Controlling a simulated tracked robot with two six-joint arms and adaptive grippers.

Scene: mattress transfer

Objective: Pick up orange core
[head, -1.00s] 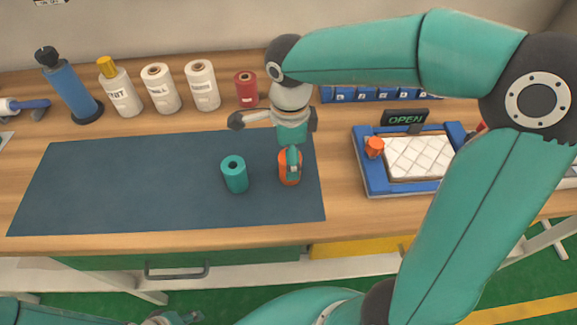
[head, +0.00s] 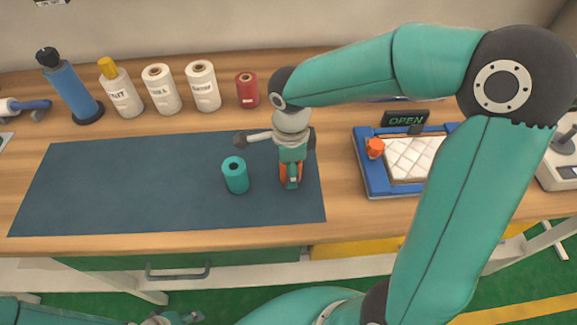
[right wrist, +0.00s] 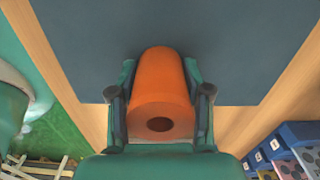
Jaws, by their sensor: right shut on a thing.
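The orange core (head: 283,174) stands on the dark mat (head: 120,190) near its right end. It is mostly hidden behind my right gripper in the head view. In the right wrist view the orange core (right wrist: 162,85) sits between the two fingers, its end hole facing the camera. My right gripper (head: 291,178) points down and is shut on the core; it also shows in the right wrist view (right wrist: 160,105). Part of my left gripper (head: 175,318) shows at the bottom edge of the head view; its jaws are not clear.
A teal core (head: 235,175) stands on the mat just left of my right gripper. Bottles, white rolls and a red roll (head: 247,90) line the back. A blue tray (head: 376,185) with a white quilted pad (head: 412,158) is to the right. The mat's left part is clear.

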